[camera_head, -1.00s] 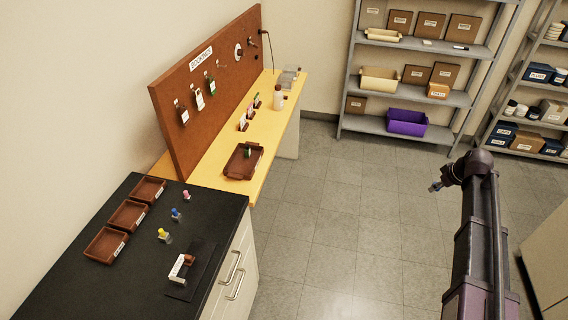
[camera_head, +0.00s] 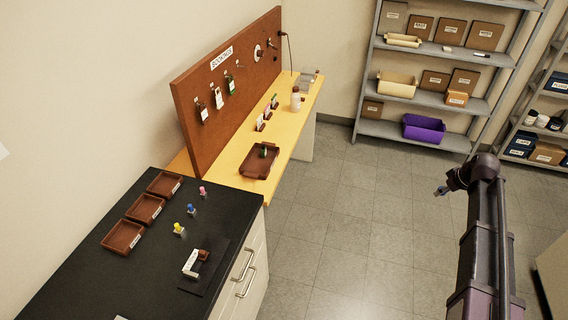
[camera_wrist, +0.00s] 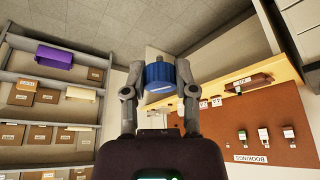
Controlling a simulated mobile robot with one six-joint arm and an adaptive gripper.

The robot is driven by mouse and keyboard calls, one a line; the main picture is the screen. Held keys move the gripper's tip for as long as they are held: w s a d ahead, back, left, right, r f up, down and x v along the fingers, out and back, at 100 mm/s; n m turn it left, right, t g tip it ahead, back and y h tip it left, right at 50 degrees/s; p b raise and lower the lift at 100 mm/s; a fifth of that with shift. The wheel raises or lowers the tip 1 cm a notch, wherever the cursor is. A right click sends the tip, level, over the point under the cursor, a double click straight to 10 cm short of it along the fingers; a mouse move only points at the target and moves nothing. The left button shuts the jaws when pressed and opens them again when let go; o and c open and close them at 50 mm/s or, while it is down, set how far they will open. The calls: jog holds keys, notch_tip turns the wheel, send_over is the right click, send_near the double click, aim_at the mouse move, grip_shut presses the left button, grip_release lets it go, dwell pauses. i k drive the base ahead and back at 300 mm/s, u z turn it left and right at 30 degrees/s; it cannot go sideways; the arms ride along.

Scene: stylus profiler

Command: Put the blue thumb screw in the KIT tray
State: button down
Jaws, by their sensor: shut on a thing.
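My gripper (camera_head: 441,191) is at the right of the head view, out over the floor and away from the benches. In the wrist view my gripper (camera_wrist: 160,90) is shut on the blue thumb screw (camera_wrist: 160,76), a ribbed blue cylinder with a dark stub on top. In the head view only a small bluish tip shows at the jaws. A brown tray (camera_head: 275,174) with a green-topped item in it sits on the yellow bench. It also shows in the wrist view (camera_wrist: 262,80). Its label is too small to read surely.
Three smaller brown trays (camera_head: 123,251) line the black counter (camera_head: 75,290), beside pink, blue and yellow-topped pieces (camera_head: 179,229). A pegboard (camera_head: 240,120) stands behind the yellow bench (camera_head: 228,181). Shelves (camera_head: 432,92) are at the back. The floor between is clear.

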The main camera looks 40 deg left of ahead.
aim_at(257, 169)
jog(key=u, duration=1.5)
jog(key=i, duration=1)
